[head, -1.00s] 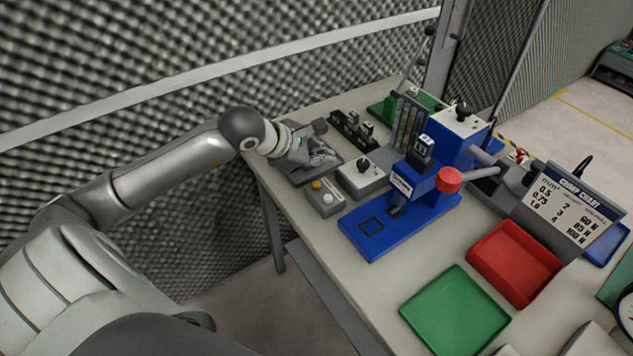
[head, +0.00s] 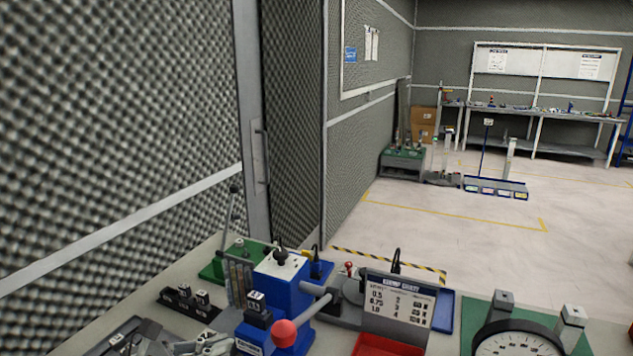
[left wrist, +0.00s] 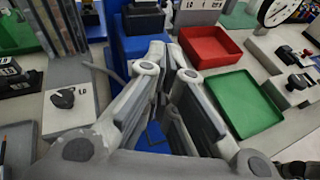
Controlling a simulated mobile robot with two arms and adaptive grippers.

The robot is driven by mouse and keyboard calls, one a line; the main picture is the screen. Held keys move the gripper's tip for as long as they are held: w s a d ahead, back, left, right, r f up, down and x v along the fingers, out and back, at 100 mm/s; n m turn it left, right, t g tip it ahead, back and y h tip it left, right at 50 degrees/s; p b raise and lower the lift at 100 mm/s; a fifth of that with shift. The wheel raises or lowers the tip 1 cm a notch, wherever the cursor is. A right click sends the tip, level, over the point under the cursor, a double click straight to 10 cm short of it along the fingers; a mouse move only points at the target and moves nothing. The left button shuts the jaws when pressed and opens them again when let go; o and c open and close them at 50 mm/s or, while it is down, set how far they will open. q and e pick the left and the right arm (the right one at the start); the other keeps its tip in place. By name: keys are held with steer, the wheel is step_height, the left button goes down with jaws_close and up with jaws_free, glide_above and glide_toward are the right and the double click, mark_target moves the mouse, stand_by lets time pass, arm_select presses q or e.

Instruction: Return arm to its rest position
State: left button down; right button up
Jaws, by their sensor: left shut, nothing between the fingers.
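My left gripper (left wrist: 166,62) is shut and empty in the left wrist view. Its fingers extend over the blue base (left wrist: 152,135) of the crimp press, and I cannot tell how far above it they are. In the head view only a grey part of the gripper (head: 205,345) shows at the bottom edge, left of the blue press (head: 283,285). The rest of the left arm is out of that view. My right gripper is in neither view.
A red tray (left wrist: 208,46) and a green tray (left wrist: 243,104) lie right of the fingers. A crimp chart (head: 398,302) and a dial gauge (head: 515,342) stand on the bench. The foam wall (head: 110,120) rises at left. Open floor (head: 440,225) lies beyond.

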arm_select(q)
step_height(320, 180, up, 8)
steer(key=s+d+n+t+h, duration=0.1)
steer(key=d+n+t+h, duration=0.15)
steer(key=n+t, duration=0.5)
steer(key=a+n+t+y, duration=0.4)
steer(key=a+n+y, duration=0.4)
steer(key=n, duration=0.8)
steer(key=s+a+f+n+g+y, duration=0.2)
steer(key=a+f+n+g+y, duration=0.1)
steer(key=f+n+y, duration=0.3)
steer(key=s+a+f+n+g+y, duration=0.2)
steer(key=a+f+n+g+y, duration=0.15)
steer(key=f+n, duration=0.4)
steer(key=s+d+f+n+g+h, duration=0.3)
steer(key=s+d+f+g, duration=0.25)
steer(key=s+f, duration=0.35)
steer(key=s+d+f+n+g+h, duration=0.2)
steer(key=s+d+f+n+g, duration=0.2)
steer(key=s+f+g, duration=0.35)
steer(key=s+f, duration=0.2)
steer(key=f, duration=1.1)
steer(key=s+f, duration=0.2)
steer(key=f, duration=1.2)
steer(key=s+a+f+g, duration=0.1)
steer(key=s+a+f, duration=0.2)
steer(key=s+f, duration=1.2)
steer(key=shift+s+m, duration=0.3)
steer(key=shift+s, duration=0.2)
